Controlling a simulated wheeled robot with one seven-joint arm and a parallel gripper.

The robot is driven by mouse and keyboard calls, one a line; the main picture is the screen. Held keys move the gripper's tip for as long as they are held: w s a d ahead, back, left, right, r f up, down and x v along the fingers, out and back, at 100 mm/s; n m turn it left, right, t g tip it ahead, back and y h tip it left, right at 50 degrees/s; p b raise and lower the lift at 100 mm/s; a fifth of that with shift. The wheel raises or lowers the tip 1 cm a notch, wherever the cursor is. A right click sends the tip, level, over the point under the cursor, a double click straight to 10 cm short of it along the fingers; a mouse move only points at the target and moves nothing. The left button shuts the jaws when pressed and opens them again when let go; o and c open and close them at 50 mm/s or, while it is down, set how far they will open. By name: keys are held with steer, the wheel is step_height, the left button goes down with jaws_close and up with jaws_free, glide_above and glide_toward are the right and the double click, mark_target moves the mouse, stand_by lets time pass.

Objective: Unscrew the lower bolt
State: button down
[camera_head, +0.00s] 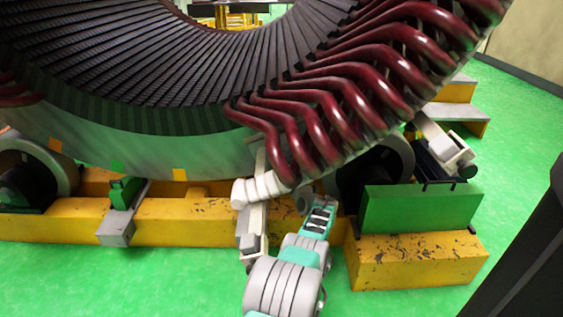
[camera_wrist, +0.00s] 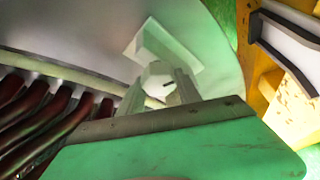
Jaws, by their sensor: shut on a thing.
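In the wrist view my gripper (camera_wrist: 160,91) reaches toward the pale stator ring with its two grey fingers. The fingers are shut on a pale hexagonal bolt head (camera_wrist: 157,72), one finger on each side of it. The bolt sits just below a pale block (camera_wrist: 165,45) on the ring's face. The green gripper body fills the bottom of the wrist view and hides what lies below. In the head view my arm reaches up to the stator (camera_head: 145,143) beside its dark red coils. The bolt and the fingertips cannot be made out there.
Dark red coil ends (camera_head: 318,130) hang close to my arm; they also show at the left of the wrist view (camera_wrist: 40,115). Yellow beams (camera_head: 70,222) and a green block (camera_head: 418,210) stand below the stator. Rollers flank it. Green floor lies clear in front at left.

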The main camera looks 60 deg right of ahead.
steer(key=n+g+y, duration=0.1)
steer(key=n, duration=0.3)
steer(key=shift+f, duration=0.1)
steer(key=shift+f+n+g+y, duration=0.1)
steer(key=shift+n+g+y, duration=0.35)
steer(key=shift+n, duration=0.85)
steer(key=c, duration=0.8)
jaws_free()
steer(key=shift+c, duration=0.2)
steer(key=shift+s+a+r, duration=0.15)
steer(key=shift+s+r, duration=0.1)
steer(key=f+p+v, duration=0.1)
steer(key=p+v, duration=0.2)
steer(key=v, duration=0.4)
steer(key=shift+a+r+p, duration=0.25)
steer(key=shift+r+p, duration=0.05)
steer(key=shift+r, duration=0.1)
